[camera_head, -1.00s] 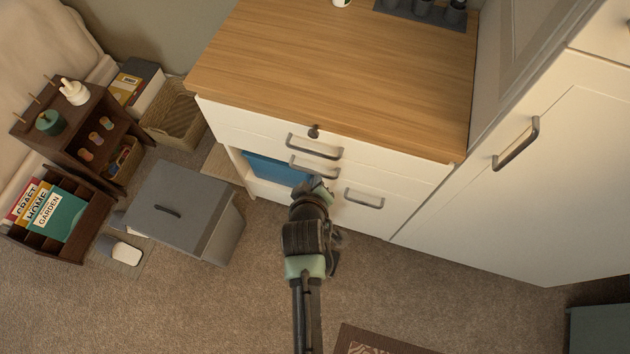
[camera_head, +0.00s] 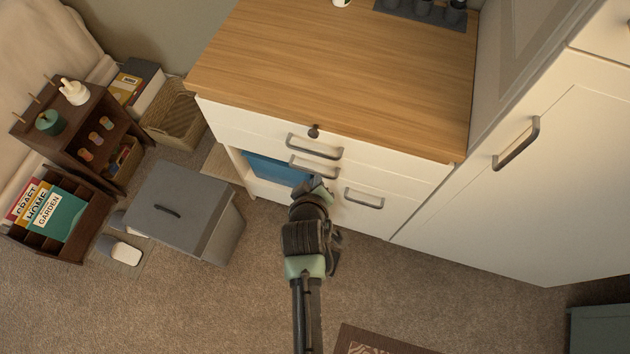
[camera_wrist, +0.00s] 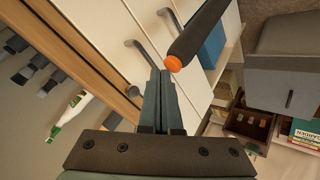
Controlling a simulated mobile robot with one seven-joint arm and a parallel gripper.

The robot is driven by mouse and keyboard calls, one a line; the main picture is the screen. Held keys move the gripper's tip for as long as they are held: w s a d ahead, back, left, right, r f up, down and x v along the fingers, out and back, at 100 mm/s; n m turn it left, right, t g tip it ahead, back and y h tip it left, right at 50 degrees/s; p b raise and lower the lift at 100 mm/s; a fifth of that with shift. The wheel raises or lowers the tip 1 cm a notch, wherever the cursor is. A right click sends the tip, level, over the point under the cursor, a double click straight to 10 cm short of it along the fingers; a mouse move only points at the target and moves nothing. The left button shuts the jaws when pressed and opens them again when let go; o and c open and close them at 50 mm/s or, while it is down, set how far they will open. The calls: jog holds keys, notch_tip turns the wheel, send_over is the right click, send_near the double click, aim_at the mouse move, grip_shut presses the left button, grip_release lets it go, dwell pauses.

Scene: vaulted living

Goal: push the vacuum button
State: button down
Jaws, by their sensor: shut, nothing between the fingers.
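My gripper (camera_head: 318,186) is in front of the white drawer cabinet, seen from above in the head view. In the wrist view my gripper (camera_wrist: 160,74) has its two fingers together, with nothing between them. A dark rod with a round orange end (camera_wrist: 172,63) shows just right of the fingertips. I cannot tell whether they touch, or whether this is the vacuum and its button. It is not distinguishable in the head view, where my arm covers that area. No other vacuum can be made out clearly.
The drawer cabinet has metal handles (camera_head: 314,147) and a dark knob (camera_head: 313,131). A blue bin (camera_head: 272,168) sits in its open bay. A grey lidded box (camera_head: 180,205) and dark wooden racks (camera_head: 75,215) stand left. Carpet (camera_head: 200,310) is open in front.

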jog(key=shift+f, duration=0.4)
jog(key=shift+r, duration=0.1)
jog(key=shift+r+p, duration=0.35)
jog(key=shift+p, duration=0.05)
jog(key=shift+r, duration=0.15)
notch_tip(320, 180, up, 6)
jog(key=p, duration=0.5)
jog(key=shift+p, duration=0.35)
